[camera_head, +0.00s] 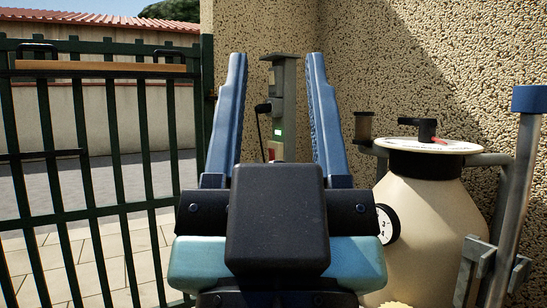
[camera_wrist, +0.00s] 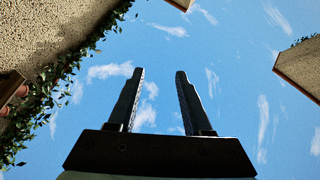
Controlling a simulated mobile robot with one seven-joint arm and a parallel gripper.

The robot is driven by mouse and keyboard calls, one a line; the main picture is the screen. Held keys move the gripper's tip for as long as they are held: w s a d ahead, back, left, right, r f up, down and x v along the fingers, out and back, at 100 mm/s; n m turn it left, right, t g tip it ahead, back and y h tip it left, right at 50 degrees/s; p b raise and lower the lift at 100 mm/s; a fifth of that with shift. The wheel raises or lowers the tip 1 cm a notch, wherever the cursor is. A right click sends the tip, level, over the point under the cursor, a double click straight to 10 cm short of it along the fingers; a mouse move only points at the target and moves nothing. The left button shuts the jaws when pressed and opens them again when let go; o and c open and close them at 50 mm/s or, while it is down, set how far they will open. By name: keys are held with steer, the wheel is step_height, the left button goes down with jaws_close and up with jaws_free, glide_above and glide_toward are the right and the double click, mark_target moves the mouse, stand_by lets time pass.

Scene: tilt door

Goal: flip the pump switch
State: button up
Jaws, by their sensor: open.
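In the head view my gripper (camera_head: 276,62) points up and away, with its two blue fingers wide apart and nothing between them. A grey post with a control box (camera_head: 287,92) stands by the wall beyond and shows through the gap between the fingers. A black plug with a cable (camera_head: 263,108), a small green light (camera_head: 278,128) and a red and white part (camera_head: 274,151) are on it. I cannot tell which part is the pump switch; my gripper hides the lower post. The wrist view shows the open gripper (camera_wrist: 159,72) against sky, without the post.
A dark green barred gate (camera_head: 80,150) with a wooden rail fills the left. A beige tank (camera_head: 430,225) with a black valve handle (camera_head: 427,128) and a gauge (camera_head: 387,224) stands at the right. A blue-capped pole (camera_head: 515,190) is beside it. A pebbled wall (camera_head: 420,60) stands behind.

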steer(key=shift+r, duration=0.15)
steer(key=c, duration=0.4)
step_height(320, 180, up, 2)
steer(key=p, duration=0.2)
steer(key=shift+r+p, duration=0.15)
steer(key=shift+p, duration=0.15)
jaws_close()
step_height(320, 180, up, 46)
steer(key=p, duration=4.6)
steer(key=shift+r, duration=0.25)
steer(key=shift+w, duration=0.1)
